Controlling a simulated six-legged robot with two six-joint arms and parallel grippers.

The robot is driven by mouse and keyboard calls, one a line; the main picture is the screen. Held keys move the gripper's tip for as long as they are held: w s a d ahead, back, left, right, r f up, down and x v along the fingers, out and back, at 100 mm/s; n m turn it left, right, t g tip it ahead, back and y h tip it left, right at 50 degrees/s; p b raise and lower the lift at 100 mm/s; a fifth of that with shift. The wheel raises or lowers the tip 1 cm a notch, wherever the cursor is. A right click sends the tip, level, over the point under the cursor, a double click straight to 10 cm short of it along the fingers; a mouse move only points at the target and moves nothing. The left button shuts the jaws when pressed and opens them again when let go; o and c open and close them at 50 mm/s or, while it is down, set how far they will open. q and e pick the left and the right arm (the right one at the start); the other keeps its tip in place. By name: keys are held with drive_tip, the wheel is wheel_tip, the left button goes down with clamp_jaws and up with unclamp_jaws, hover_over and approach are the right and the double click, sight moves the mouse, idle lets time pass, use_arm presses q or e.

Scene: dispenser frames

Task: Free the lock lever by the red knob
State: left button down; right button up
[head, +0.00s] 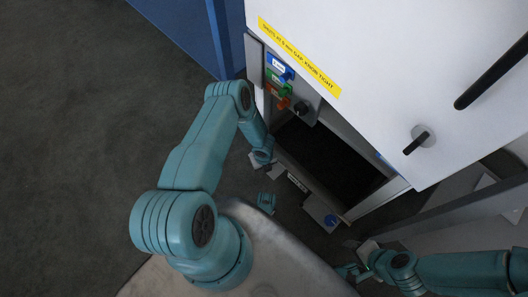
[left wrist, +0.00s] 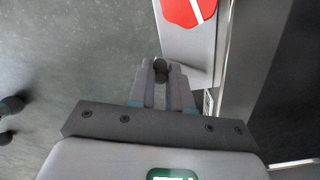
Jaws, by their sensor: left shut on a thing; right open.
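In the left wrist view my left gripper (left wrist: 161,78) is shut on a small dark ball-shaped end (left wrist: 160,66). I cannot see what the ball is attached to. The red knob (left wrist: 188,9), a red disc with a white stripe, sits on a grey block just beyond the fingertips, cut off by the top edge. In the head view my left gripper (head: 254,162) is low at the left side of the dispenser frame, partly hidden by its wrist; I cannot make out the red knob beside it. My right gripper (head: 350,270) is open and empty at the lower right.
A side panel carries blue (head: 286,76), green (head: 286,89) and orange-red parts. A blue knob (head: 331,220) sits on the frame's front corner. The white door (head: 385,70) has black handles. A dark opening (head: 327,160) lies below. Grey floor at left is clear.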

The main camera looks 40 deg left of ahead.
idle(0.4)
use_arm(q)
drive_tip(key=c, duration=1.1)
unclamp_jaws()
drive_tip(key=shift+o, duration=0.2)
drive_tip(key=shift+r, duration=0.1)
wheel_tip(320, 180, up, 16)
drive_tip(key=p, duration=0.6)
drive_tip(key=shift+p, duration=0.35)
